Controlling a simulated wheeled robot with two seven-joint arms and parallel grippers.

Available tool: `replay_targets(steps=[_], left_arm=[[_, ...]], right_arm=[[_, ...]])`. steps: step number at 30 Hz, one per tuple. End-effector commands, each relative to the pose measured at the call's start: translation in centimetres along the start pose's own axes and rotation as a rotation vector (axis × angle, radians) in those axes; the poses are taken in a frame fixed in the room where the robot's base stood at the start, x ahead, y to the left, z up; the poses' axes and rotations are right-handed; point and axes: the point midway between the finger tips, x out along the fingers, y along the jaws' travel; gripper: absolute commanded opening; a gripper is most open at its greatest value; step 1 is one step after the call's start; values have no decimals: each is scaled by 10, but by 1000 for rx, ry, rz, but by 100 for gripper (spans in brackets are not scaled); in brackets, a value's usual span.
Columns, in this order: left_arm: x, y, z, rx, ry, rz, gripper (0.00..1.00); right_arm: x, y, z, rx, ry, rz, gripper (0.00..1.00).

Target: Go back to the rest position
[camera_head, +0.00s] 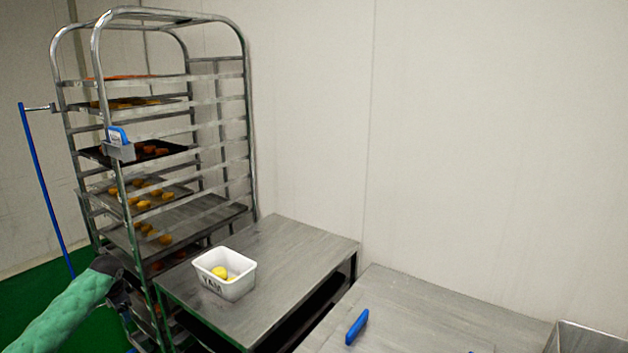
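My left arm, in a green quilted sleeve, comes in from the lower left. Its dark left gripper (122,290) is beside the lower front of the metal tray rack (104,75), left of the steel table. Its fingers are small and dark against the rack, so I cannot tell whether they are open or shut, or whether they touch the rack. My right gripper is not in view.
The rack holds several trays of food pieces. A white tub (228,288) with yellow pieces stands on the steel table (290,245). A blue-handled item (357,327) lies on the right table (420,310). A blue pole (45,190) stands left of the rack.

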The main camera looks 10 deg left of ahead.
Motion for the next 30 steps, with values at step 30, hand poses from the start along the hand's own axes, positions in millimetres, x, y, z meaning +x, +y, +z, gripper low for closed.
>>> replay_targets(steps=[30], left_arm=[[20, -32, -4, -294, 94, -572, 66]], right_arm=[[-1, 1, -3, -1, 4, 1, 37]])
